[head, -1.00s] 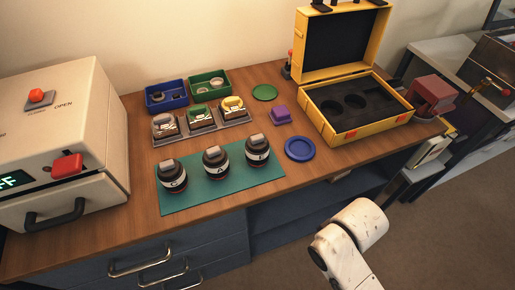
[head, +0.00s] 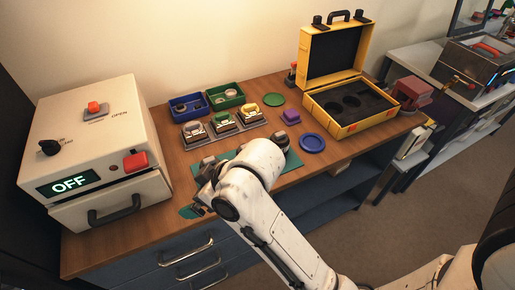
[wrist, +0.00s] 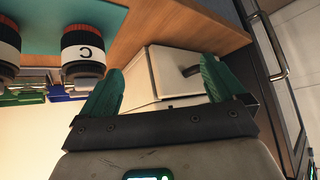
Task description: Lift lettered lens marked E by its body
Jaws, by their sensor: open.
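My gripper (wrist: 162,78) is open, with two green fingers and nothing between them. In the wrist view a black lens with a white band marked C (wrist: 84,50) stands on the green mat (wrist: 130,14), just outside the left finger. A second lens (wrist: 7,50) is cut off by the left edge, its letter not readable. No letter E can be read on any lens.
A white box with an OFF display (head: 69,184) stands at the left. Blue (head: 189,107) and green (head: 225,96) bins and a tray of shiny parts are behind. A blue dish (head: 312,143), purple block (head: 291,117) and open yellow case (head: 350,105) are at right.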

